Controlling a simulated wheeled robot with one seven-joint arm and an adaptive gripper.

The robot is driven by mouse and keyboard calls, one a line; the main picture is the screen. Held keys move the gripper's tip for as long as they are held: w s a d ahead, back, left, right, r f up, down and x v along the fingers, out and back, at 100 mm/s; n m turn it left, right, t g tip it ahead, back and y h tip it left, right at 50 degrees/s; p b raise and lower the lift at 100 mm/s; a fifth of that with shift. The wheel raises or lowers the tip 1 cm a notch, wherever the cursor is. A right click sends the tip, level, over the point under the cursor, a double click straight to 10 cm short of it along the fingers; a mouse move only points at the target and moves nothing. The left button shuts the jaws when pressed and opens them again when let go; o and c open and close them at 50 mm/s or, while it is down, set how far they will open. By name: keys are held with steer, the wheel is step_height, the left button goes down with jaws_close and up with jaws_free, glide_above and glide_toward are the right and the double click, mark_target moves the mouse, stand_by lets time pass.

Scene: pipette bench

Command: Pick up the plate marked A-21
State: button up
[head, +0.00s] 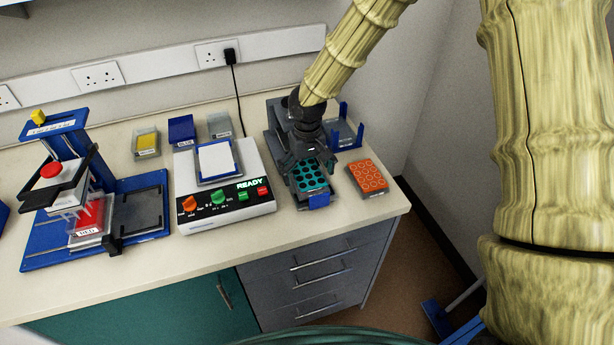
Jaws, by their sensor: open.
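My gripper (309,158) is open and points down over a plate with dark teal round wells (313,177). The fingers overlap the plate's back part in this view, and I cannot tell if they touch it. The teal plate sits by a blue-fronted holder near the bench's right end. A plate with orange round wells (368,176) lies flat on the bench to its right, apart from my gripper. No mark A-21 is legible on either plate.
A white device (226,212) reading READY stands left of my gripper with a blue-rimmed tray (215,162). A blue stand (345,131) is behind the gripper. A blue press-like rig (153,226) with a red plate is far left. Small boxes (181,128) stand behind.

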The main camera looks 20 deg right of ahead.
steer(key=shift+c, duration=0.2)
steer(key=shift+s, duration=0.1)
steer(key=c, duration=1.3)
steer(key=shift+o, duration=0.2)
steer(key=shift+r+b, duration=0.3)
steer(key=shift+r, duration=0.2)
step_height(320, 180, up, 9)
steer(key=b, duration=0.2)
steer(key=shift+r, duration=0.2)
steer(key=shift+r+p, duration=1.35)
steer(key=shift+p, duration=0.15)
